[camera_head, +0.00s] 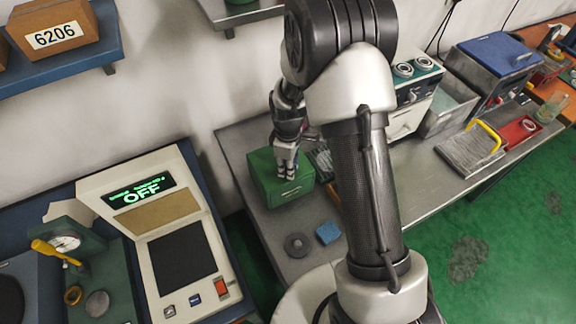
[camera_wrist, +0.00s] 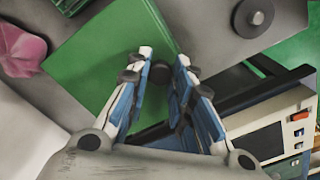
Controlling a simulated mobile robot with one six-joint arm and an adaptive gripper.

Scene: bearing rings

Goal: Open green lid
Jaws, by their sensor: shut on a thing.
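The green box with its green lid (camera_head: 265,170) stands on the metal bench, in the middle of the head view. In the wrist view the flat green lid (camera_wrist: 105,55) fills the upper left. A dark round knob (camera_wrist: 160,74) shows at the lid's right edge, between my fingers. My gripper (camera_wrist: 164,58) is shut on the knob, with one finger on each side. In the head view my gripper (camera_head: 287,170) points down onto the front of the box top. The lid looks closed; the inside of the box is not visible.
A dark disc (camera_head: 297,245) and a blue block (camera_head: 328,232) lie in front of the box. A tray with a yellow handle (camera_head: 470,150) is at the right. My arm covers part of the bench.

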